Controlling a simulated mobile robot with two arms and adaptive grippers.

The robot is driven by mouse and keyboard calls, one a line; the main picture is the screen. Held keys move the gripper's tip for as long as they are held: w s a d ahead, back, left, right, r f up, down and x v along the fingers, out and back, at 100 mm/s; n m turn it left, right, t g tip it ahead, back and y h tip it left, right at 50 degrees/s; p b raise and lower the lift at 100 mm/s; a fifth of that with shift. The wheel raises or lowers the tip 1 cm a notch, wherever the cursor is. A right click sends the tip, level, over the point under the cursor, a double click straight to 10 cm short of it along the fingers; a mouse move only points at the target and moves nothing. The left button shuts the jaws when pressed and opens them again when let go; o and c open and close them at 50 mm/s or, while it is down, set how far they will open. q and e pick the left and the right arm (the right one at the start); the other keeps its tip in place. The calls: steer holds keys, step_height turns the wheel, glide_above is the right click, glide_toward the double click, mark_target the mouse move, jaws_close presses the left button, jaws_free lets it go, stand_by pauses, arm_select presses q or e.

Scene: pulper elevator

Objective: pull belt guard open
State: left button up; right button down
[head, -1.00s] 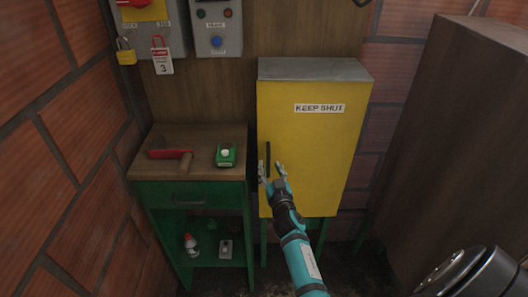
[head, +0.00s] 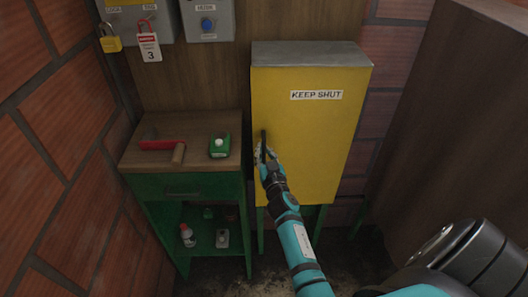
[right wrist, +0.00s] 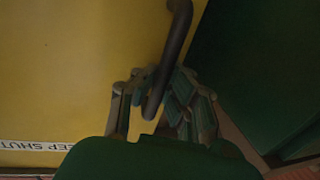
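The belt guard (head: 312,120) is a yellow upright door marked "KEEP SHUT" under a grey top, and it looks closed. Its dark bar handle (head: 263,143) is upright near the door's left edge. My right gripper (head: 264,158) is at the handle's lower part. In the right wrist view the handle (right wrist: 171,55) reaches down between the spread fingers of my right gripper (right wrist: 155,105), against the yellow guard (right wrist: 70,70). Gaps show beside the handle, so the fingers look open around it; contact is hard to tell. My left gripper is not in view.
A green bench (head: 185,190) with a wooden top stands left of the guard, holding a red-handled tool (head: 158,145) and a green device (head: 219,145). A brown panel (head: 450,130) stands at the right. Control boxes (head: 207,20) hang above. Floor shows in front.

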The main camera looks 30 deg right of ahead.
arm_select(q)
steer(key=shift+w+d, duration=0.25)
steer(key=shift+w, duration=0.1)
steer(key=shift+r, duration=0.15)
arm_select(e)
steer(key=shift+s+a+r+y+p, duration=0.1)
steer(key=shift+s+a+y+p, duration=0.15)
steer(key=shift+s+p, duration=0.35)
steer(key=s+a+n+y+p, duration=0.2)
steer(key=s+n+y+p, duration=0.6)
steer(key=s, duration=0.6)
arm_select(q)
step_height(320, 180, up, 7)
steer(key=b, duration=0.1)
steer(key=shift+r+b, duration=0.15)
steer(key=shift+b, duration=0.15)
arm_select(e)
steer(key=s+d+n+g+y, duration=0.1)
steer(key=s+d+y, duration=0.3)
steer(key=s, duration=0.5)
steer(key=s+d+n+g+y, duration=0.1)
steer(key=s+d+y, duration=0.2)
steer(key=s, duration=0.6)
steer(key=shift+d+n+y, duration=0.35)
steer(key=shift+d+n, duration=0.05)
steer(key=shift+d, duration=0.65)
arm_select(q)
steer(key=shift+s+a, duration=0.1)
